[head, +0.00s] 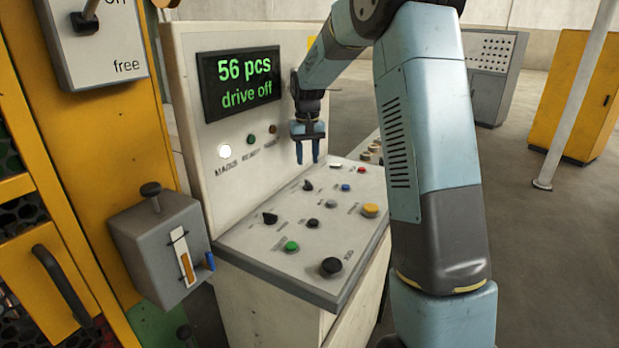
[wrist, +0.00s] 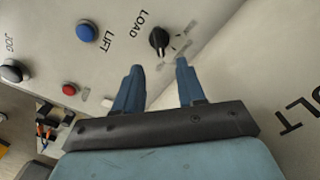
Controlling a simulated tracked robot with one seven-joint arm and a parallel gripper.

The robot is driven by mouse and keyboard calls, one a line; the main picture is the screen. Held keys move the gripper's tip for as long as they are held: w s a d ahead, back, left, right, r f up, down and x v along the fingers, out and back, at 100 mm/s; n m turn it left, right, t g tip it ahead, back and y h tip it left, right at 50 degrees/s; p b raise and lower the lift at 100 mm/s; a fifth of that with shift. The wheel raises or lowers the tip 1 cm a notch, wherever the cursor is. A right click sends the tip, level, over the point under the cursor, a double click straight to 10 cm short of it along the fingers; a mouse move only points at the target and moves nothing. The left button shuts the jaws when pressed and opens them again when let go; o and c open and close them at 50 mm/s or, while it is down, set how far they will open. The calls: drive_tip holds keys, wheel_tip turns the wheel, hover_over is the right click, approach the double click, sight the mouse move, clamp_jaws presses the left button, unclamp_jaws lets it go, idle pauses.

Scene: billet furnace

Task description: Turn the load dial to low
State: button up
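The load dial (wrist: 159,40) is a small black knob beside the printed word LOAD in the wrist view. In the head view the dial (head: 308,186) stands on the sloped top of the control panel (head: 250,240), near the upright display panel. The small marks around it are too blurred to read, so I cannot tell its setting. My gripper (head: 307,158) points down above the panel, over the dial's area and apart from it. In the wrist view my gripper (wrist: 158,66) has its two blue fingers apart with nothing held, and the dial shows just beyond the fingertips.
The display (head: 240,82) reads "56 pcs drive off". Near the dial are a blue LIFT button (wrist: 87,32), a red button (wrist: 69,89) and another black knob (head: 270,217). A grey lever box (head: 163,245) stands left of the panel. Open floor lies behind.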

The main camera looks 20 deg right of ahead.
sight(308, 180)
wheel_tip(308, 180, down, 8)
drive_tip(key=shift+r, duration=0.25)
drive_tip(key=shift+c, duration=0.3)
